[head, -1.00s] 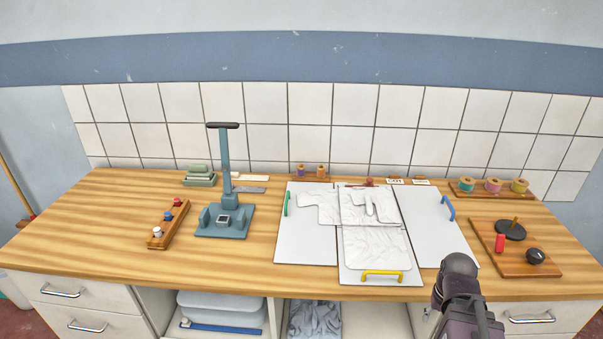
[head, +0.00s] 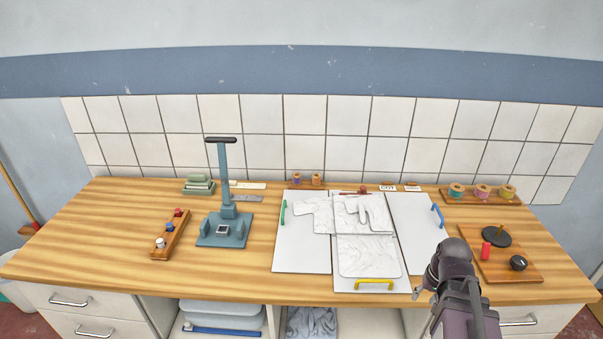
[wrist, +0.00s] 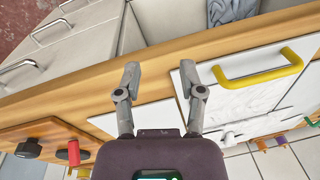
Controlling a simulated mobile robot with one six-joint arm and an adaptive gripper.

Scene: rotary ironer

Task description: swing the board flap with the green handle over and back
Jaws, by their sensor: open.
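The board flap with the green handle (head: 282,212) is the white left panel (head: 300,258) of a folding board in the head view. It lies flat on the worktop. A crumpled white garment (head: 368,256) lies on the middle panel and reaches onto this flap. The right panel has a blue handle (head: 437,215), and the front panel has a yellow handle (head: 373,285), also seen in the wrist view (wrist: 258,68). My gripper (wrist: 160,78) is open and empty, near the worktop's front edge, right of the yellow handle.
A blue-grey press stand (head: 225,228) and a wooden strip with knobs (head: 171,236) stand left of the boards. A wooden board with a black disc and red peg (head: 505,268) lies right. Spools (head: 481,192) sit at the back right. The front left worktop is clear.

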